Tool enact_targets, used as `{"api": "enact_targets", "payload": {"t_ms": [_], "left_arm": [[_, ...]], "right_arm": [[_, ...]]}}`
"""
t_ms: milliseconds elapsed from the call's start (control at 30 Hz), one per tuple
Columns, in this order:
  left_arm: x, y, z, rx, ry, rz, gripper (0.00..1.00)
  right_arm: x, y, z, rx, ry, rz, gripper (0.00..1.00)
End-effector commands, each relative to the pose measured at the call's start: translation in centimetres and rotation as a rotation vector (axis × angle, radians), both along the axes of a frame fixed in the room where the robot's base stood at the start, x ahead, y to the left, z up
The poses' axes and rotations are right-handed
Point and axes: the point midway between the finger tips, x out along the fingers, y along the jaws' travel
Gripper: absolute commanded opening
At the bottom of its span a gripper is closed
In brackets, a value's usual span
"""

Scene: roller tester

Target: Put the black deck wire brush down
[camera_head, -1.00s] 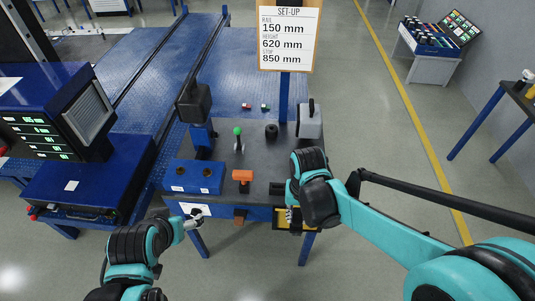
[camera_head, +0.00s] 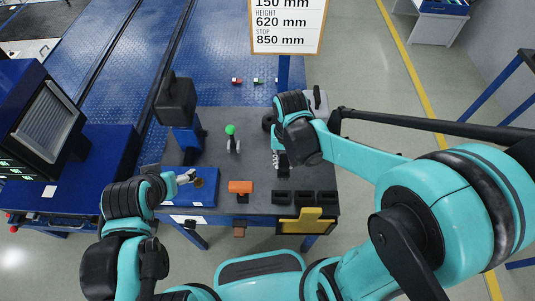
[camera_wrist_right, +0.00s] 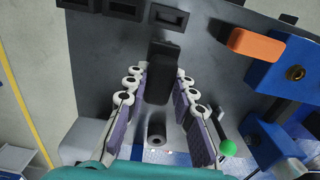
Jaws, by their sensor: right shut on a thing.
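The black deck wire brush (camera_wrist_right: 163,70) lies between the finger pads of my right gripper (camera_wrist_right: 160,98) in the right wrist view. The gripper is shut on it, and the brush sticks out past the fingertips over the dark grey bench top. In the head view my right gripper (camera_head: 281,160) is over the right part of the bench (camera_head: 255,150), behind a row of black holders (camera_head: 303,197). My arm hides most of the brush there. My left gripper (camera_head: 188,177) is at the blue box (camera_head: 205,196) on the bench's left; its fingers are too small to judge.
An orange block (camera_head: 240,187) sits near the bench's front edge. A green-knobbed lever (camera_head: 232,142) stands behind it, and a black cylinder (camera_head: 268,121) is farther back. A yellow tray (camera_head: 302,222) hangs at the front right. A sign (camera_head: 288,25) rises behind the bench.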

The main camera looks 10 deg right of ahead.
Motion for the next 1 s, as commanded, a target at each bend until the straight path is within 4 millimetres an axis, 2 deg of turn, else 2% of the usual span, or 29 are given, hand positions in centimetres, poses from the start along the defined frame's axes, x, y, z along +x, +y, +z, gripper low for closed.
{"api": "enact_targets", "payload": {"t_ms": [33,200,400,567,833,1000], "left_arm": [[0.0,0.0,-0.9,0.000,0.000,0.000,0.80],[0.0,0.0,-2.4,0.000,0.000,0.000,0.80],[0.0,0.0,-3.3,0.000,0.000,0.000,0.80],[0.0,0.0,-3.6,0.000,0.000,0.000,0.80],[0.0,0.0,-5.4,0.000,0.000,0.000,0.80],[0.0,0.0,-5.2,0.000,0.000,0.000,0.80]], "right_arm": [[1.3,0.5,-1.2,0.000,0.000,0.003,0.00],[5.1,1.9,-3.7,0.000,0.000,0.001,0.00],[8.1,3.0,-5.4,0.000,0.000,0.002,0.00],[8.7,3.2,-5.9,0.000,0.000,0.001,0.00],[8.7,3.2,-9.6,0.000,0.000,0.001,0.00],[8.6,3.1,-9.5,0.000,0.000,0.001,0.00]]}}
